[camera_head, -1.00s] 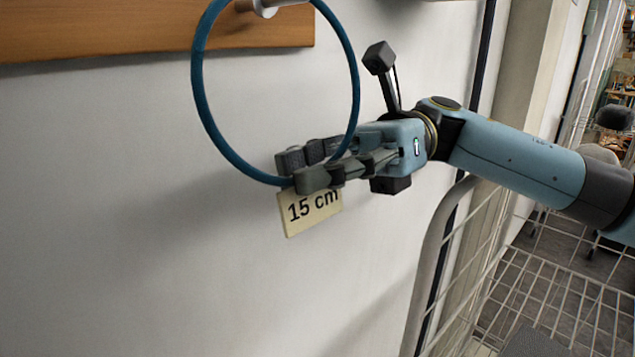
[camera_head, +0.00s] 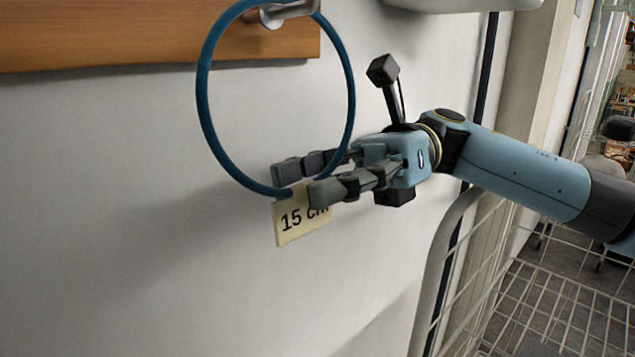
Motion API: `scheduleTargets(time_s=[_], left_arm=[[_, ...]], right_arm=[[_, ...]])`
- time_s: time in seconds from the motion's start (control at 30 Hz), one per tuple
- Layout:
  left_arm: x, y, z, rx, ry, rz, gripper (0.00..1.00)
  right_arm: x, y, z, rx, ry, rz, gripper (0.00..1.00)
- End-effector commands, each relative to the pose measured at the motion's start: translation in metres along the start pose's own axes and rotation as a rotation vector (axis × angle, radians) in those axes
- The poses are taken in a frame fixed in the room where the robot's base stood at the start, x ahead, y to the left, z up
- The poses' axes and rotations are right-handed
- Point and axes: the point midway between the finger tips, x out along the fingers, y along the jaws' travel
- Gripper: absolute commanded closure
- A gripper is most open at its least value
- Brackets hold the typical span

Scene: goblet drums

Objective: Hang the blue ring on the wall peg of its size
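The blue ring (camera_head: 203,103) is large and thin and stands upright in front of the wall. Its top runs to the upper picture edge. The metal peg (camera_head: 285,13) sticks out from the wooden board, and its end shows inside the ring's outline near the top. I cannot tell whether the ring rests on the peg. A cream tag reading "15 cm" (camera_head: 289,233) is at the ring's lowest part, partly covered by a finger. My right gripper (camera_head: 300,183) is at the ring's lower right, its fingers apart on either side of the ring. My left gripper is not in view.
The wooden board (camera_head: 120,38) is fixed to the white wall at upper left. A pale rounded object (camera_head: 465,3) juts out at the top right. A white wire rack (camera_head: 540,300) stands at lower right. The wall below the ring is clear.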

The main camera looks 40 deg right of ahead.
Motion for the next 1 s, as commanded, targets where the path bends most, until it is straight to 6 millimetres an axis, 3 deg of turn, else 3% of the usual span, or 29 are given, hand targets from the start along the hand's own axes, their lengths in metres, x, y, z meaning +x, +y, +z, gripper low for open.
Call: scheduleTargets(time_s=[0.33,0.73,1.0], left_arm=[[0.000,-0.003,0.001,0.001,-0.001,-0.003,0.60],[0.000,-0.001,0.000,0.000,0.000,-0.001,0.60],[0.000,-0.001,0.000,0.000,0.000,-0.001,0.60]], right_arm=[[-0.005,0.000,-0.001,0.002,0.004,-0.001,0.66],[-0.064,-0.001,-0.001,0.004,0.004,-0.002,0.66],[-0.080,0.000,-0.001,0.000,0.000,0.000,0.66]])
